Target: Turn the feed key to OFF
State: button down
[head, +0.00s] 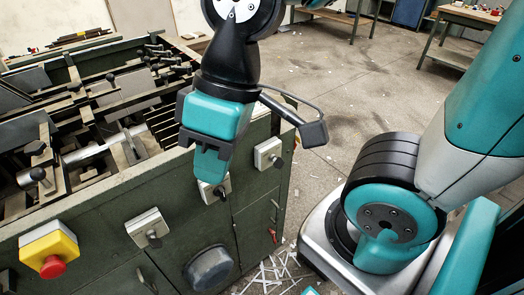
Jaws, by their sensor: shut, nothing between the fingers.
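Several pale square switch plates with dark keys or knobs sit on the machine's green front panel. One is the left switch (148,228), one is the middle switch (207,192) and one is the right switch (268,153). No labels are readable, so I cannot tell which is the feed key or how it is set. My gripper (211,178) points down, shut and empty, in front of the middle switch and hides part of it. I cannot tell whether it touches this switch.
A yellow box with a red button (53,266) is at the panel's lower left. A round dark cover (210,268) bulges below the middle switch. The machine's open top (110,95) holds rods and clamps. White scraps (272,274) lie on the floor. Tables stand farther back.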

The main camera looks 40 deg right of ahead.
aim_at(279, 162)
jog(key=z, duration=0.75)
jog(key=k, duration=0.75)
jog(key=z, duration=0.55)
